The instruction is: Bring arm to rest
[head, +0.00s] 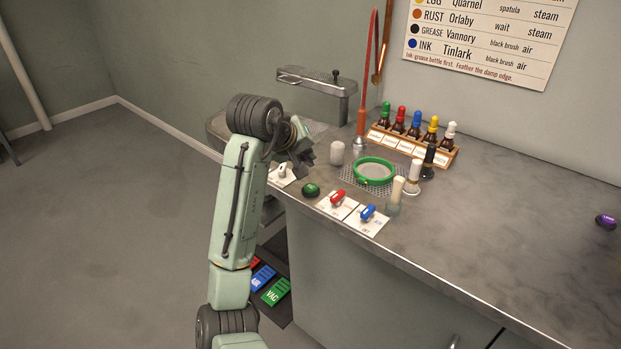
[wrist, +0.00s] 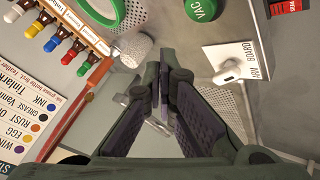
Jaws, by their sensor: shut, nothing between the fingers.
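My gripper (head: 298,160) is above the left end of the grey counter in the head view, at the end of my raised green arm. In the wrist view my gripper (wrist: 165,88) has its fingers together with nothing between them. It is apart from the things on the counter. The white knob on its card (head: 281,172) lies just below and left of it in the head view, and this knob (wrist: 229,71) also shows in the wrist view. Part of the counter behind my arm is hidden.
A green ring (head: 374,170) lies on a mesh mat, near a rack of dropper bottles (head: 412,136). Red (head: 338,198) and blue (head: 367,212) knobs and a green button (head: 311,190) line the front edge. A red upright pipe (head: 367,80) stands behind. The counter's right side is mostly clear.

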